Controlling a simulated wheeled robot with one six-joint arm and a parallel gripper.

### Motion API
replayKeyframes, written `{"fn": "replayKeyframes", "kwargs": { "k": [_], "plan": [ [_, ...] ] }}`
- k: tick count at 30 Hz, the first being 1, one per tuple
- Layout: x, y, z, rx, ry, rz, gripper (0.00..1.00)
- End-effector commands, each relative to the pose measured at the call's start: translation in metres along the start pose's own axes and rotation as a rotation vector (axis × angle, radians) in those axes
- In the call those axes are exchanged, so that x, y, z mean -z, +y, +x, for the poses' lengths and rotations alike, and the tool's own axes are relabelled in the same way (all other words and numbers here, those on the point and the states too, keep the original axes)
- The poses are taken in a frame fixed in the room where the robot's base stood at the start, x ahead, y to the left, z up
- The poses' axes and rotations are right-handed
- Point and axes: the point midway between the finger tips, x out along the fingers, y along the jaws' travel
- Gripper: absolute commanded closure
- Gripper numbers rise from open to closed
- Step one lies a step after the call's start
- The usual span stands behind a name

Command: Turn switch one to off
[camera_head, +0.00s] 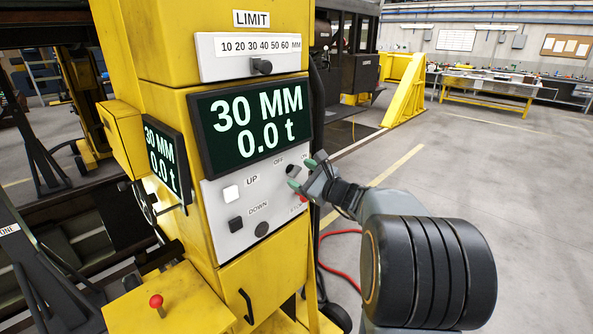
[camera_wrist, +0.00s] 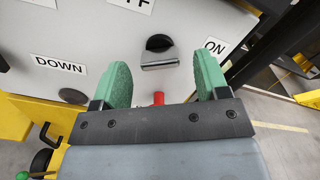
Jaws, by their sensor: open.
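The rotary switch is a small black knob (camera_head: 292,170) between an OFF label (camera_head: 278,161) and an ON label (camera_head: 304,155) on the grey control panel (camera_head: 222,205). In the wrist view the black knob (camera_wrist: 160,43) has a silver bar just below it, lying almost level. The ON label (camera_wrist: 215,46) is to its right; a partly cut-off label ending in F (camera_wrist: 143,3) is above. Which label the knob points to is unclear. My gripper (camera_head: 306,170) is open at the panel. In the wrist view its green fingers (camera_wrist: 162,60) stand either side of the knob; contact is not visible.
A display (camera_head: 250,123) reads 30 MM and 0.0 t. A white UP button (camera_head: 231,193), a black DOWN button (camera_head: 235,224) and a red button (camera_wrist: 158,98) share the panel. A red-topped lever (camera_head: 156,301) stands lower left. Open floor (camera_head: 490,170) lies right.

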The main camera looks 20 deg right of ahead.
Motion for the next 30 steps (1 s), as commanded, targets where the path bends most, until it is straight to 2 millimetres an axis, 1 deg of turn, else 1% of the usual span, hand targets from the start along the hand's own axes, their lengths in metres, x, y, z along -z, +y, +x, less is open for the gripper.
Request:
{"fn": "replayKeyframes", "kwargs": {
  "k": [1,3,7,18,30],
  "plan": [
    [-0.001,0.000,0.007,-0.003,-0.001,0.002,0.32],
    [-0.001,-0.001,0.013,-0.001,-0.002,0.001,0.32],
    [0.000,0.000,0.020,-0.002,0.000,0.000,0.32],
    [0.000,0.000,0.023,0.000,0.000,0.000,0.32],
    [0.000,0.000,0.023,0.000,0.000,0.000,0.70]
  ]
}}
